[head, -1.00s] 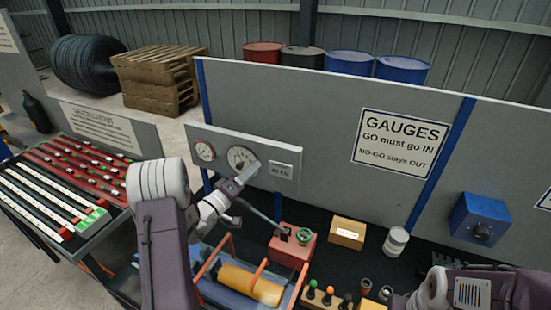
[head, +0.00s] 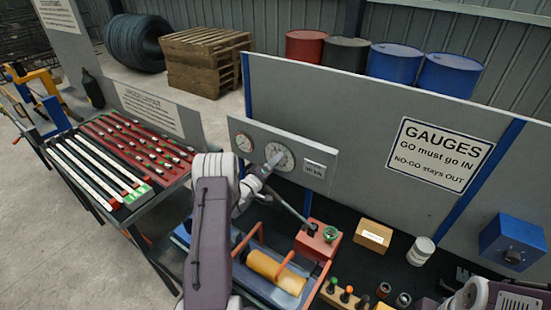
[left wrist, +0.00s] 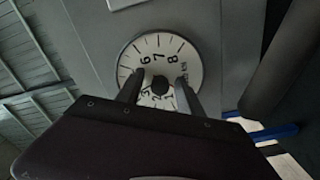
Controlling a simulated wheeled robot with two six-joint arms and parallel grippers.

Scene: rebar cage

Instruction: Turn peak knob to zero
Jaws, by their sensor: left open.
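In the head view the larger dial (head: 284,150) is on a grey panel. My left gripper (left wrist: 160,80) is open, with one finger on each side of the knob. I cannot tell whether the fingers touch it. In the head view my left gripper (head: 275,161) covers the dial's middle. The pointer's reading is unclear. My right arm shows at the lower right, but its jaw state is unclear.
A smaller gauge (head: 244,142) and a label plate (head: 315,168) flank the dial. Below are a red box (head: 318,238) with a lever and a yellow cylinder (head: 275,272). A cardboard box (head: 373,235) and a can (head: 420,250) stand to the right.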

